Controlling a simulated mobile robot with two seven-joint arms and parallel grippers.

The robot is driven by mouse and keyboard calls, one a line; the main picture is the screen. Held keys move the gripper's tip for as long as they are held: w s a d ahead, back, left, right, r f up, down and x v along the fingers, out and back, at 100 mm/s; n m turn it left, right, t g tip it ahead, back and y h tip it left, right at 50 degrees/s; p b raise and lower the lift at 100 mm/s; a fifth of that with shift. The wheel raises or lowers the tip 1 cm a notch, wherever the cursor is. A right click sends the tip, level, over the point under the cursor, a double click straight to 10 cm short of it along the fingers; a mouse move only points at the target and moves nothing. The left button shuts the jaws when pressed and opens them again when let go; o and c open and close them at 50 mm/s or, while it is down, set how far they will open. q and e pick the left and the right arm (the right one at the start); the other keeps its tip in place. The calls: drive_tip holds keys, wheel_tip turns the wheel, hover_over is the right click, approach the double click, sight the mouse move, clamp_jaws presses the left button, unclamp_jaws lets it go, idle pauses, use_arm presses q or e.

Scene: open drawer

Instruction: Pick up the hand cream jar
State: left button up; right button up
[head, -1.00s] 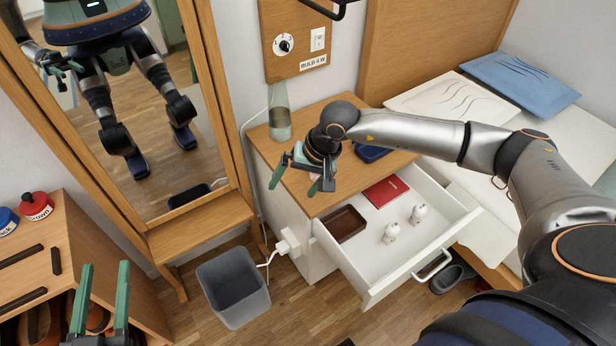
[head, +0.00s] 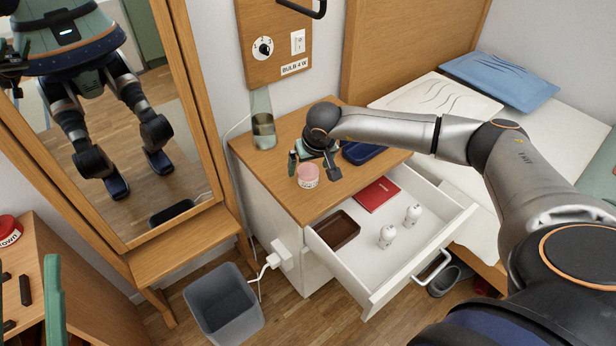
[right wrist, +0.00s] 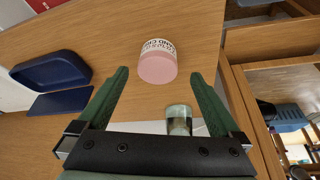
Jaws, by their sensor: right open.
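The pink hand cream jar (head: 308,177) stands upright on the wooden top of the nightstand, near its left front edge. In the right wrist view the jar (right wrist: 157,68), with its lettered label band, is ahead of and between the fingertips, with room on both sides. My right gripper (head: 313,166) is open and empty, just behind and above the jar; its spread green fingers show in the right wrist view (right wrist: 158,76). My left gripper (head: 28,278) is at the lower left, partly cut off, its fingers apart and far from the jar.
A grey bin (head: 222,305) is on the floor.

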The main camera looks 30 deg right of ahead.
sight(308, 170)
drive_tip(key=shift+f, duration=0.25)
drive_tip(key=b+x, duration=0.1)
drive_tip(key=x, duration=0.2)
drive_tip(key=shift+w+d, duration=0.15)
drive_tip(key=shift+d, duration=0.05)
drive_tip(key=shift+w+f+b, duration=0.2)
drive_tip(key=shift+f+b, duration=0.2)
drive_tip(key=shift+f, duration=0.05)
drive_tip(key=shift+w+d+f, duration=0.1)
drive_tip(key=shift+w+f, duration=0.05)
drive_tip(key=shift+f, duration=0.1)
use_arm(q)
drive_tip(key=s+r+m+h, duration=0.1)
drive_tip(key=s+m+h, duration=0.1)
drive_tip(key=s+r+m+h, duration=0.1)
drive_tip(key=h, duration=0.1)
drive_tip(key=shift+s+d+r, duration=0.1)
drive_tip(key=shift+d+r, duration=0.2)
drive_tip(key=shift+r, duration=0.05)
use_arm(e)
drive_tip(key=shift+r, duration=0.1)
drive_tip(key=c, duration=1.4)
drive_tip(key=shift+r, duration=0.1)
